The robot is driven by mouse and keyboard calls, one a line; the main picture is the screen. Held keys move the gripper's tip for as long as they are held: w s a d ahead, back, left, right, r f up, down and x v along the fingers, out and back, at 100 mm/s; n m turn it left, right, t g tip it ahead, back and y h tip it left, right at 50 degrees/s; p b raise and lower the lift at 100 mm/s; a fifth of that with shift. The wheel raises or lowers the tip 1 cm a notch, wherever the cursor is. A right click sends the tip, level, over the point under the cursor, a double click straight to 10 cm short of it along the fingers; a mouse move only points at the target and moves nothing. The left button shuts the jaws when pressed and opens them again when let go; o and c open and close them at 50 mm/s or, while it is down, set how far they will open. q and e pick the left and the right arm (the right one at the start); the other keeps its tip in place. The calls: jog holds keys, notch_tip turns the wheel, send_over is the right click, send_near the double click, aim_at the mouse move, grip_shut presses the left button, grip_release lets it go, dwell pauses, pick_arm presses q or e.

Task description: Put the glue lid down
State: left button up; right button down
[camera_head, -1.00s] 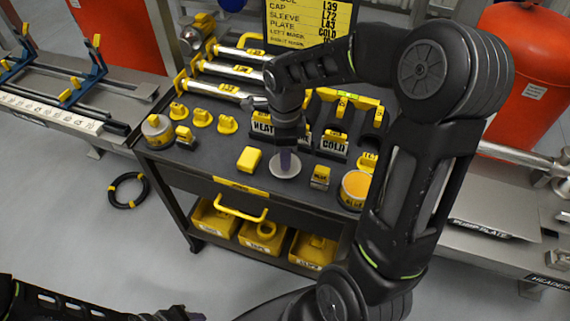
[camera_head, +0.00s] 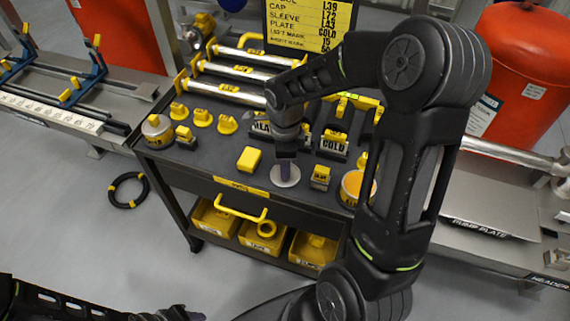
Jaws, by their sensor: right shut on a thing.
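The glue lid, a pale grey disc (camera_head: 286,178), is under my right gripper (camera_head: 285,164) over the front part of the black cart top. The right gripper is shut on the lid, its fingers pointing down, and partly hides it. I cannot tell whether the lid touches the cart top. An open tin with orange contents (camera_head: 355,187) stands to the right at the cart's front edge, partly behind my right arm. My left gripper (camera_head: 188,314) only just shows at the bottom edge, and its jaws cannot be made out.
A yellow block (camera_head: 249,159) lies left of the lid, and a small yellow-topped block (camera_head: 320,177) stands right of it. A COLD sign block (camera_head: 333,145) is behind. A closed tin (camera_head: 157,131) stands at the cart's left corner. Yellow bins (camera_head: 262,236) fill the lower shelf.

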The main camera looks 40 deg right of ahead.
jog(key=c, duration=1.3)
grip_release()
notch_tip(320, 180, up, 12)
jog(key=shift+r, duration=0.1)
